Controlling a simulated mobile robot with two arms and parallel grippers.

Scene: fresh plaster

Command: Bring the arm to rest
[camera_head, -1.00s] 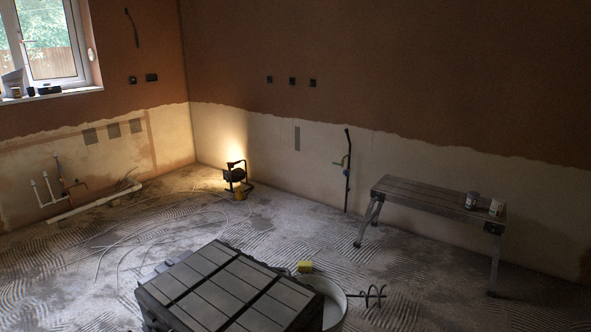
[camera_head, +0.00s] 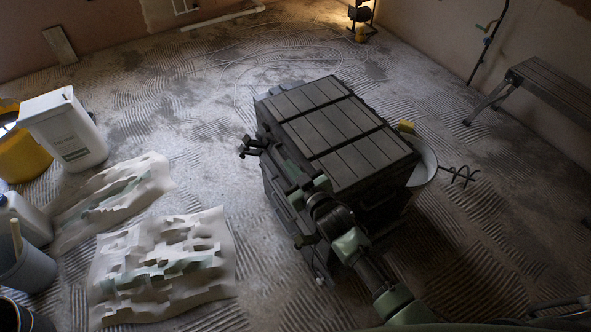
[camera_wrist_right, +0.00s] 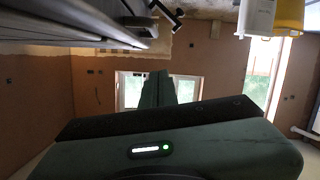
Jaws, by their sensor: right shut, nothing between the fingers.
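My right arm comes in from the bottom right in the head view. My right gripper (camera_head: 287,160) is beside the near left side of a dark slatted-top tool box (camera_head: 345,132) and points away from me. In the right wrist view, its two dark green fingers (camera_wrist_right: 160,80) are closed together with nothing between them. That view is upside down, and the box side (camera_wrist_right: 60,25) fills its upper left, close to the gripper. My left gripper is not in view.
Crumpled white sheets (camera_head: 165,265) lie on the combed floor at left. A white tub (camera_head: 68,130), a yellow bucket (camera_head: 22,155) and a grey bucket (camera_head: 28,268) stand left of them. A white bucket (camera_head: 427,165) is beside the box; a bench (camera_head: 553,85) stands at right.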

